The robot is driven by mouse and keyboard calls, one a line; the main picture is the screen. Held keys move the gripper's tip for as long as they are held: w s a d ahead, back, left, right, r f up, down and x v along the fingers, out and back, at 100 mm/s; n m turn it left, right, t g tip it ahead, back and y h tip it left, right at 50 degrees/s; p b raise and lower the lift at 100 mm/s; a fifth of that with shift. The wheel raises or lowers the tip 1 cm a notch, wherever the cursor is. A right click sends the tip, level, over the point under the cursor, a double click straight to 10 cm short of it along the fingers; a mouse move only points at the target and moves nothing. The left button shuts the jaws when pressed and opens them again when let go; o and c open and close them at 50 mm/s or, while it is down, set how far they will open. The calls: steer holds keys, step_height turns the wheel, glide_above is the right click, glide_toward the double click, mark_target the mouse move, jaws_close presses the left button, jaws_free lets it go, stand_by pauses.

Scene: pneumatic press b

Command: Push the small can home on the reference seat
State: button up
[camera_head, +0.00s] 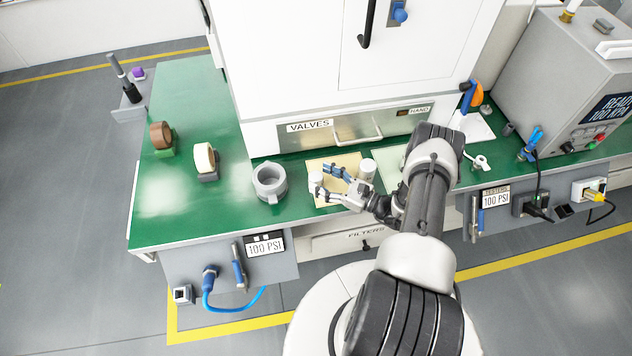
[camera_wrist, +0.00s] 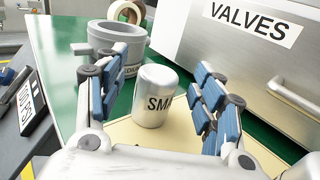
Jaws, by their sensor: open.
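The small can (camera_wrist: 154,98) is a silvery-white cylinder with dark lettering, of which "SMA" shows. It stands upright on a beige plate (camera_wrist: 125,130) in the wrist view. In the head view the can (camera_head: 315,180) is at the left edge of the beige plate (camera_head: 347,160). My gripper (camera_head: 327,180) is open, with its blue-padded fingers on either side of the can. In the wrist view gaps show between the can and both fingers. I cannot make out a distinct reference seat; the can's base is partly hidden.
A grey ring-shaped pot (camera_head: 270,185) stands just left of the plate. A second pale cylinder (camera_head: 367,168) stands right of my fingers. The VALVES drawer (camera_head: 345,130) with its handle lies behind.

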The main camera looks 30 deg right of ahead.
steer(key=shift+x, duration=1.45)
steer(key=shift+f, duration=0.1)
steer(key=shift+c, duration=0.3)
steer(key=c, duration=1.2)
